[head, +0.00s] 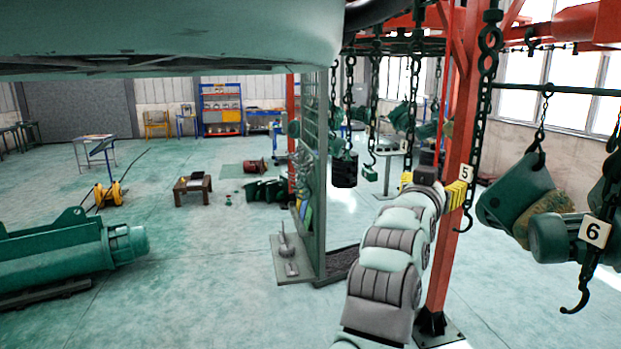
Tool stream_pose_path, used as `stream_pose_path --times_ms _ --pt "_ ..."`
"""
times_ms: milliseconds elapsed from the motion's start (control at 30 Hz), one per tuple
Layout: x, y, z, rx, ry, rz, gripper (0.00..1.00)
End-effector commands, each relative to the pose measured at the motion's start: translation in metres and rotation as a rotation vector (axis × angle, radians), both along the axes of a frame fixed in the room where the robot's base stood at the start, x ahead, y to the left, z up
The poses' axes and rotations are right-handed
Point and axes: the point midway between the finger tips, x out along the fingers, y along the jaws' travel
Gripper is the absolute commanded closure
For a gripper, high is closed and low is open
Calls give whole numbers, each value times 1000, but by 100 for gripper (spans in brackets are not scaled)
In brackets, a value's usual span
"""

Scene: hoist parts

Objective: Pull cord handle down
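My arm reaches up from the bottom of the head view, and my gripper (428,178) is at its far end, beside the red post. The gripper is seen from behind, so its fingertips and any contact are hidden. A chain with a dark hook and a tag marked 5 (467,172) hangs just right of it. Another hook with a tag marked 6 (595,232) hangs farther right. Several more chains hang behind, one with a black cylinder (344,170). I cannot tell which hanging piece is the cord handle.
The red post (446,255) stands close along my arm's right side. A tall panel rack (314,170) stands to the left. Green hoist bodies (515,195) hang at right. A large green hoist (65,255) lies at left. Floor between it and the rack is mostly open.

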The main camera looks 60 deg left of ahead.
Motion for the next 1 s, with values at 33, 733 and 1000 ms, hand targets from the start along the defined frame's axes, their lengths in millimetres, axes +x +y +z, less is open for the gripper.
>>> stream_pose_path --times_ms 33,733,1000 --pt "1 -1 0 0 0 -2 35" --pt "0 0 0 -1 0 -1 100" --pt "0 0 -4 -1 -1 -1 100"
